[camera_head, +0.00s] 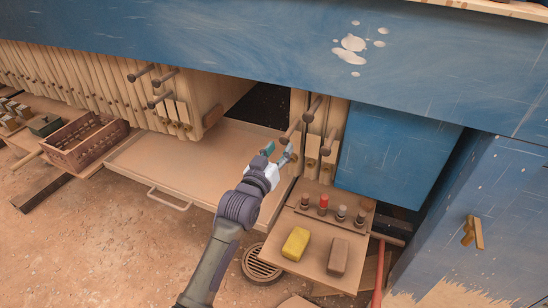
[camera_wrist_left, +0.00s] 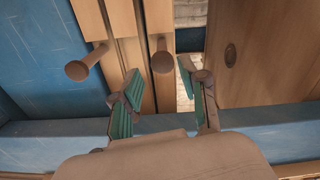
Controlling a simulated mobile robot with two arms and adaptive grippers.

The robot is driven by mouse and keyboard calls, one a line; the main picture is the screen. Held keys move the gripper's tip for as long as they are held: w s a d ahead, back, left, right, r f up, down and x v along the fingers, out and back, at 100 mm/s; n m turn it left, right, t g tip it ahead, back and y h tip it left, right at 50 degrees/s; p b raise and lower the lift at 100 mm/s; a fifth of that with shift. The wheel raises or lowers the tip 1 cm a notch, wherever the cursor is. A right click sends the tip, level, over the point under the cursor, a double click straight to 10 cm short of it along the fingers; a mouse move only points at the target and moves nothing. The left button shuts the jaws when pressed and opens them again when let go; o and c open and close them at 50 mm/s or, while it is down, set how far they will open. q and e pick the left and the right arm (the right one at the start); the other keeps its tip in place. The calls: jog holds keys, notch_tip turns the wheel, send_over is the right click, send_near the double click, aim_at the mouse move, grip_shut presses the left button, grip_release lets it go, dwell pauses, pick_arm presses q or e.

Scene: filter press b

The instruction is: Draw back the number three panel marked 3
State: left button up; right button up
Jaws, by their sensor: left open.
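My left gripper (camera_head: 277,154) is open and empty at the right-hand group of narrow wooden panels (camera_head: 312,150). These panels carry dark rod handles with round knobs; one handle (camera_head: 291,131) ends just above my fingertips. In the left wrist view the gripper (camera_wrist_left: 163,97) has its green-padded fingers spread. One round knob (camera_wrist_left: 162,62) shows ahead, between and beyond the fingertips, with no visible contact. A second knob (camera_wrist_left: 77,70) lies to the left, outside the fingers. No number 3 is readable on any panel. My right gripper is not in view.
A wide tray (camera_head: 205,165) with a pull bar lies left of my arm. A shelf (camera_head: 290,240) with a yellow block (camera_head: 296,243), a brown block (camera_head: 338,256) and several small bottles sits at right. A blue beam (camera_head: 230,35) runs overhead. More wooden panels (camera_head: 70,75) stand at far left.

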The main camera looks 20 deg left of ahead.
pick_arm(q)
jog(key=shift+s+a, duration=0.2)
jog(key=shift+s, duration=1.55)
